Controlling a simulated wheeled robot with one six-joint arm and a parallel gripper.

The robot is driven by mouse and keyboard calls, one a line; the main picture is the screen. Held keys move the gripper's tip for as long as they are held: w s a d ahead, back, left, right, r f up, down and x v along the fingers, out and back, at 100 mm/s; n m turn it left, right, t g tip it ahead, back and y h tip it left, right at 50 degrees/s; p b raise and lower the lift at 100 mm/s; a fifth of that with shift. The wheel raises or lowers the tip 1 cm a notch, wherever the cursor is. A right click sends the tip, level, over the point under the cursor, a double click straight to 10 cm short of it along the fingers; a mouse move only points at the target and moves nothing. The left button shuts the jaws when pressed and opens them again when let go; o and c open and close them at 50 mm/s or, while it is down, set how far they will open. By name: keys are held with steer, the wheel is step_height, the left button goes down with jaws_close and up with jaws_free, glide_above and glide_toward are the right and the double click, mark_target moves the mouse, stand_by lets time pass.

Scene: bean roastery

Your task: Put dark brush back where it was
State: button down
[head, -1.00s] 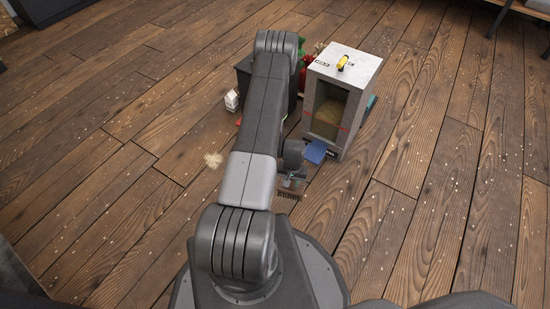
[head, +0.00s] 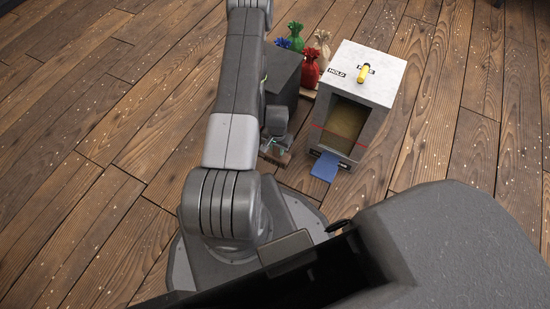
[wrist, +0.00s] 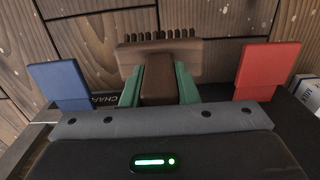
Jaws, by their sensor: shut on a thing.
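The dark brush (wrist: 160,52) has a dark brown handle and a row of bristles, seen at the top of the wrist view. My gripper (wrist: 160,88) is shut on its handle, with a green fingertip on each side. In the head view the brush (head: 275,157) hangs just below my gripper (head: 277,146), left of the cabinet's blue tab. I cannot tell whether the brush touches anything beneath it. My arm hides part of the floor around it.
A grey cabinet (head: 351,102) with HOLD and FREE labels, a yellow lever (head: 363,73) and a blue tab (head: 325,166) stands right of my gripper. A dark box (head: 284,74) and several coloured sacks (head: 311,68) stand behind. A red panel (wrist: 267,70) shows in the wrist view. Floor right is clear.

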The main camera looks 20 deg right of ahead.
mark_target(277, 158)
step_height(277, 158, down, 8)
steer(key=shift+b, duration=1.15)
steer(key=shift+f+b, duration=0.2)
steer(key=shift+b, duration=0.1)
steer(key=c, duration=1.1)
jaws_free()
steer(key=shift+r, duration=0.1)
step_height(277, 158, up, 12)
steer(key=p, duration=0.4)
steer(key=shift+r+p, duration=0.15)
steer(key=shift+p, duration=0.2)
